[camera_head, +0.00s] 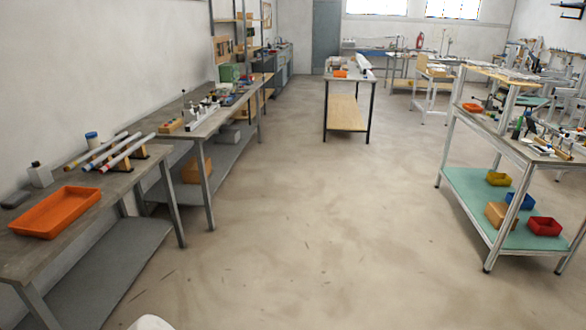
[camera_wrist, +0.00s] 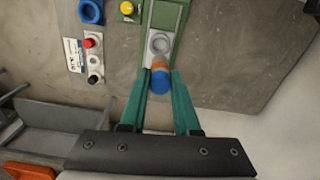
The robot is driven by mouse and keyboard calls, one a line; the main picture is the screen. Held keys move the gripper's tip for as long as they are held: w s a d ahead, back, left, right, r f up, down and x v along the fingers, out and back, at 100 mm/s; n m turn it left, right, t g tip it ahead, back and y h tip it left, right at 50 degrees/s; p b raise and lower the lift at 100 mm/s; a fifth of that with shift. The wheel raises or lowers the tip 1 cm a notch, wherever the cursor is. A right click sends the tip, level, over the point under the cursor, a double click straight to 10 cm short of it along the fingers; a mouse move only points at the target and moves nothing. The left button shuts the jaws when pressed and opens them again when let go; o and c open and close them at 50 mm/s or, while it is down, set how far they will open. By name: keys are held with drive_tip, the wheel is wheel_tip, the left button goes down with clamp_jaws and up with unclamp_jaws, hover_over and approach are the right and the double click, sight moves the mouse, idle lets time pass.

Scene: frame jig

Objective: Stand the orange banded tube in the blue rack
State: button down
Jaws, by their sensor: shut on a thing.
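In the wrist view my gripper (camera_wrist: 161,82) has its two teal fingers on either side of a short round piece with a blue end and an orange band, which I take to be the orange banded tube (camera_wrist: 160,80). It is held end-on to the camera, so its length is hidden. Just beyond it is a grey ring (camera_wrist: 160,45) on a green fixture (camera_wrist: 165,15). I cannot tell whether the tube touches the ring. A blue part (camera_wrist: 91,11) at the top left may be the blue rack; only part of it shows. My gripper is not visible in the head view.
In the wrist view, a red button (camera_wrist: 89,43) and a yellow knob (camera_wrist: 127,8) stand left of the fixture. An orange tray (camera_wrist: 28,171) is at the lower left. In the head view, an orange tray (camera_head: 55,213) sits on the left bench; the floor (camera_head: 290,230) is clear.

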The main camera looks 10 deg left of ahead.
drive_tip(key=shift+r, duration=0.2)
drive_tip(key=shift+w+d+f, duration=0.7)
drive_tip(key=shift+w+f, duration=1.45)
drive_tip(key=shift+w, duration=0.75)
drive_tip(key=shift+w+d+f, duration=0.7)
drive_tip(key=shift+w+f, duration=1.4)
drive_tip(key=shift+w, duration=0.85)
drive_tip(key=shift+w+d+f, duration=0.7)
drive_tip(key=shift+w+f, duration=1.45)
drive_tip(key=shift+w, duration=0.75)
drive_tip(key=shift+f, duration=0.2)
drive_tip(key=shift+f, duration=1)
